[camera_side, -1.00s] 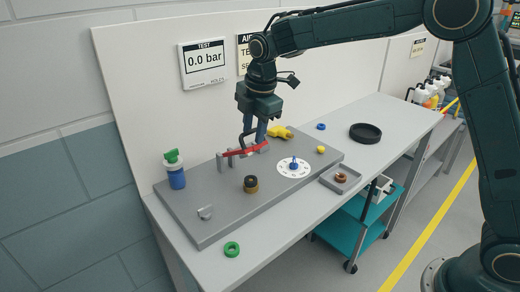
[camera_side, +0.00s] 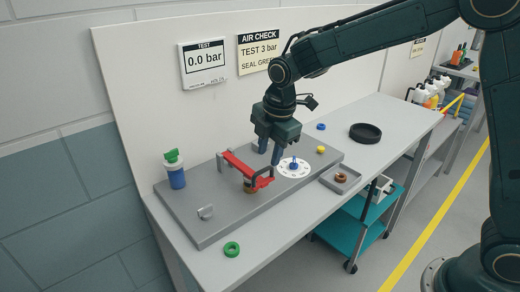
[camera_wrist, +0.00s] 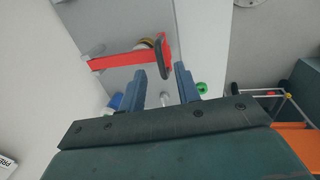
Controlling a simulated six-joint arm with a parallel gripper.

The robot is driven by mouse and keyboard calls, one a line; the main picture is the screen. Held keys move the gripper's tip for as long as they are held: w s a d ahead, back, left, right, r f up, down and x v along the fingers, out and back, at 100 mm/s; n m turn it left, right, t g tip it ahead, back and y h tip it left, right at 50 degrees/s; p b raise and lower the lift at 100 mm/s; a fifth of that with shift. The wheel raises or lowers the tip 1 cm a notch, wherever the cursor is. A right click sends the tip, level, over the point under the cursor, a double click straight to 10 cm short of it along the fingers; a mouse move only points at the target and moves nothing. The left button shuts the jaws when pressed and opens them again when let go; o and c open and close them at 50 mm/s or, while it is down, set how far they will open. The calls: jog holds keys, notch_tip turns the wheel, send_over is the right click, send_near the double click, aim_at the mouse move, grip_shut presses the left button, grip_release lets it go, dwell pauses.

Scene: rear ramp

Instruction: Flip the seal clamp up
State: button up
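The seal clamp (camera_side: 245,169) is a red arm with a dark loop handle at its right end. It reaches from a grey bracket (camera_side: 221,162) over the brass fitting (camera_side: 249,187), which it partly hides. In the wrist view the red clamp arm (camera_wrist: 118,60) crosses the upper left, and the dark handle (camera_wrist: 164,58) shows just beyond my fingertips. My gripper (camera_side: 269,156) is open and empty, just above and to the right of the handle in the side view. Its two fingers (camera_wrist: 160,75) stand apart in the wrist view. I cannot tell whether they touch the handle.
A white dial with a blue knob (camera_side: 294,166) is close to the right of my gripper. The gauge (camera_side: 204,63) reads 0.0 bar.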

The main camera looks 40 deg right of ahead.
notch_tip(320, 180, up, 10)
jog(key=s+f, duration=0.1)
jog(key=s, duration=0.1)
jog(key=s+d+r+m, duration=0.2)
jog(key=s+d+m, duration=0.1)
jog(key=s, duration=0.3)
jog(key=s+d+r+m+t, duration=0.1)
jog(key=s+d+r+m, duration=0.1)
jog(key=s+m, duration=0.3)
jog(key=shift+s+d+r+t, duration=0.35)
jog(key=shift+s+d, duration=0.1)
jog(key=shift+s, duration=0.25)
jog(key=w+a+f+n+g, duration=0.1)
jog(key=w+a+f+n, duration=0.1)
jog(key=w, duration=0.4)
jog(key=w+a+f+n, duration=0.2)
jog(key=w+a+n, duration=0.2)
jog(key=w+n, duration=0.2)
jog(key=shift+w+a+g, duration=0.25)
jog(key=shift+a+g, duration=0.1)
jog(key=shift+a, duration=0.05)
jog(key=shift+f, duration=0.1)
